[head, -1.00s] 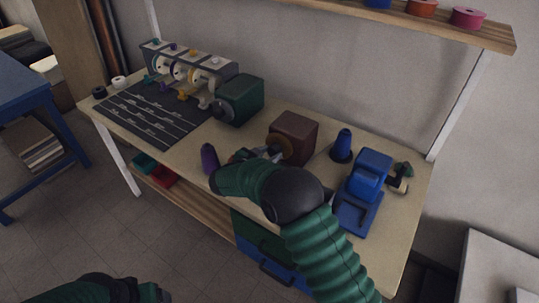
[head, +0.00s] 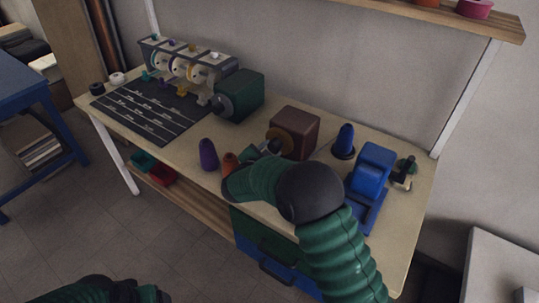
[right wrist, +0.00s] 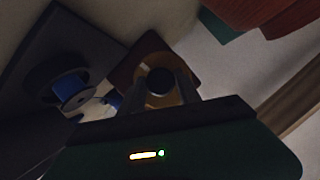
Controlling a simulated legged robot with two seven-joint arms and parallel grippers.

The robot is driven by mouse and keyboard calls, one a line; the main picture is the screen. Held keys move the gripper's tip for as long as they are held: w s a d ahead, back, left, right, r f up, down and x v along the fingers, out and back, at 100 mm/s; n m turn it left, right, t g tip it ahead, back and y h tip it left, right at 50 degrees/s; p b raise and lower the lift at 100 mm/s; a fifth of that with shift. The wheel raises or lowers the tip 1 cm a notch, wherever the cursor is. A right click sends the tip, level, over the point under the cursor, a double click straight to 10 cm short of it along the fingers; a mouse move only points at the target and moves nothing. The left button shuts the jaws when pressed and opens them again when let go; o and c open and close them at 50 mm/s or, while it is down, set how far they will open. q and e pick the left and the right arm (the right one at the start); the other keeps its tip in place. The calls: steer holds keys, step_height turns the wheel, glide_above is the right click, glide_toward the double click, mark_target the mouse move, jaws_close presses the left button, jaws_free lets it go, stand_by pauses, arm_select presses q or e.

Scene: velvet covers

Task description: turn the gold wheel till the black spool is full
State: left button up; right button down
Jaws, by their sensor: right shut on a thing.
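The gold wheel (head: 280,141) is on the side of a brown box (head: 303,129) near the middle of the bench. In the right wrist view the gold wheel (right wrist: 183,91) has a round black knob (right wrist: 160,82) between my fingers. My right gripper (right wrist: 160,88) is shut on this knob; in the head view it is largely hidden by my own arm. A dark spool-like part with a pale disc and blue on it (right wrist: 78,97) is left of the wheel in the right wrist view. I cannot tell how full it is. My left gripper is out of frame; only part of my left arm shows.
A blue cone (head: 345,140) and a blue machine (head: 371,170) stand right of the box. A purple cone (head: 208,154) and an orange cone (head: 229,163) stand near the front edge. A green box (head: 240,94) and a dark mat (head: 150,112) are at left.

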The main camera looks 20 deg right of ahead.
steer(key=shift+d+f+m+t+b, duration=0.1)
steer(key=shift+f+m+t+b, duration=0.2)
steer(key=shift+m+b, duration=0.3)
steer(key=shift+r, duration=0.1)
steer(key=shift+r, duration=0.1)
steer(key=c, duration=1.1)
jaws_free()
steer(key=shift+o, duration=1.2)
steer(key=shift+w+d, duration=0.1)
steer(key=shift+w, duration=0.05)
